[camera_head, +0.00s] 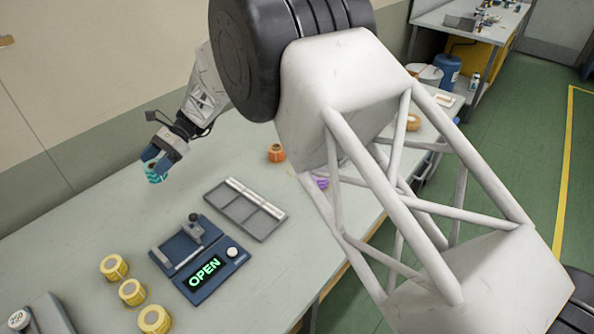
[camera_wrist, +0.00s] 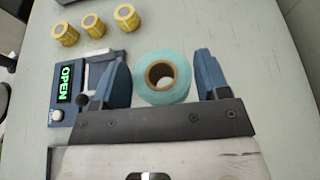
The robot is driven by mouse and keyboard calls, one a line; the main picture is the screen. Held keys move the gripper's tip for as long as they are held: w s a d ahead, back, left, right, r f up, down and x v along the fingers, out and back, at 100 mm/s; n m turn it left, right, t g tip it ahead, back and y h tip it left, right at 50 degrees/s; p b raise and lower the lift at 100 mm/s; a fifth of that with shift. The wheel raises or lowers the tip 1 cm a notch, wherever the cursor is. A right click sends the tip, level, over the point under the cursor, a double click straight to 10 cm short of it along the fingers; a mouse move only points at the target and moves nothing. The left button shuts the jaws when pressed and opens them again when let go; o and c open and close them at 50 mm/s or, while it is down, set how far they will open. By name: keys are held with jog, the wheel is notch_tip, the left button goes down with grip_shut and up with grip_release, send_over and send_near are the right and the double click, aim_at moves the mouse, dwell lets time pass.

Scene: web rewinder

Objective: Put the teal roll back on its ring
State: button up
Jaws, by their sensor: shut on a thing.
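The teal roll (camera_wrist: 148,88) has a brown cardboard core and sits between the blue fingers of my gripper (camera_wrist: 163,72) in the wrist view, its core opening facing the camera. In the head view my gripper (camera_head: 152,160) is at the left, beyond the blue rewinder, shut on the teal roll (camera_head: 156,178), which shows just below the fingers. I cannot tell whether the roll touches the table. No ring for the teal roll can be made out in either view.
The blue rewinder (camera_head: 190,246) shows OPEN. Three yellow rolls (camera_head: 131,292) stand at its left. A grey compartment tray (camera_head: 243,211) and an orange roll (camera_head: 276,153) lie to the right. A purple thing (camera_head: 321,183) is partly hidden by my arm.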

jog(key=d+f+n+h, duration=0.2)
jog(key=d+n+h, duration=0.3)
jog(key=d, duration=0.1)
jog(key=w+d+f+n+g+h, duration=0.1)
jog(key=d+f+n+h, duration=0.1)
jog(key=d+n+h, duration=0.3)
jog(key=d+f+n+g+h, duration=0.1)
jog(key=d+f+n+h, duration=0.2)
jog(key=d+n+h, duration=0.2)
jog(key=shift+w+d+f+n+h, duration=0.15)
jog(key=shift+d+h, duration=0.3)
jog(key=shift+d, duration=0.3)
jog(key=shift+w+d+r+n+h, duration=0.15)
jog(key=shift+d+h, duration=0.3)
jog(key=shift+d, duration=0.3)
jog(key=w+d+r+n+t+h, duration=0.2)
jog(key=w+d+n+t, duration=0.3)
jog(key=d+n+t, duration=0.3)
jog(key=w+d+r+n+t+h, duration=0.3)
jog(key=d+n+t, duration=0.5)
jog(key=d, duration=0.5)
jog(key=shift+w+t, duration=0.4)
jog(key=shift+w, duration=0.5)
jog(key=shift+f, duration=3.15)
jog(key=shift+f, duration=1.85)
